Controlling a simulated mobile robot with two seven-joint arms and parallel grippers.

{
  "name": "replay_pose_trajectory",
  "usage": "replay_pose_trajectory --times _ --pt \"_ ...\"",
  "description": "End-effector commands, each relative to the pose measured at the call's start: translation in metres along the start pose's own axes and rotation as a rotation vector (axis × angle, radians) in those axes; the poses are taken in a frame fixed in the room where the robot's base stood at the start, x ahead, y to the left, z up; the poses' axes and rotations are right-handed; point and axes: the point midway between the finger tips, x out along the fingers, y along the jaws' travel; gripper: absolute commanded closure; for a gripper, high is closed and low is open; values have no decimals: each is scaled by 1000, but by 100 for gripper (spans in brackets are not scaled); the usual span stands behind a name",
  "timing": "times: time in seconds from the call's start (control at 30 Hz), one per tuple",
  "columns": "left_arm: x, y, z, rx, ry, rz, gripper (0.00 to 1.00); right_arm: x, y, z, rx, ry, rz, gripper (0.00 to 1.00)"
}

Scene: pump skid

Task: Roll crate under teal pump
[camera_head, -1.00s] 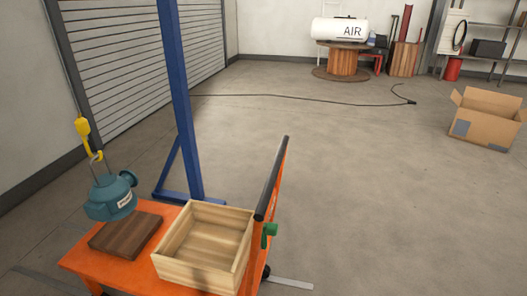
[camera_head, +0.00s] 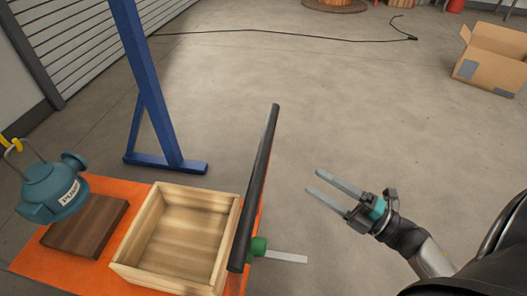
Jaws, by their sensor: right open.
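The teal pump (camera_head: 52,190) hangs from a yellow hook at the left, above or close over a dark wooden block (camera_head: 86,226); I cannot tell whether they touch. The open wooden crate (camera_head: 122,266) stands empty on the orange cart (camera_head: 32,258), to the right of the block. The cart has a black push handle (camera_head: 258,190) along its right side, with a green part (camera_head: 258,246) near its lower end. My right gripper (camera_head: 326,187) is open and empty, to the right of the handle and apart from it.
A blue steel post with a foot (camera_head: 170,163) stands just behind the cart. A black hose (camera_head: 290,34) lies across the floor at the back. An open cardboard box (camera_head: 488,60) is at the upper right. The floor right of the cart is clear.

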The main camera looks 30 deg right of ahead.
Motion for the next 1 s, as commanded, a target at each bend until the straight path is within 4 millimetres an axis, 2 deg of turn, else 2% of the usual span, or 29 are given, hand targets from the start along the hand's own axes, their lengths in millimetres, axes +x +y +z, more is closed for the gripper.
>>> replay_pose_trajectory --times 0.17,0.7,0.83,1.0 --pt "-1 0 5 0 -8 0 50 16 5 -4 -17 20 8 36" --pt "-4 -1 7 0 -12 -2 50 125 5 -4 -13 15 9 36" --pt "-4 -2 6 0 -10 -2 50 141 5 -4 -11 14 8 36" --pt "-5 -2 4 0 -7 -2 50 151 4 -4 -12 14 5 36"
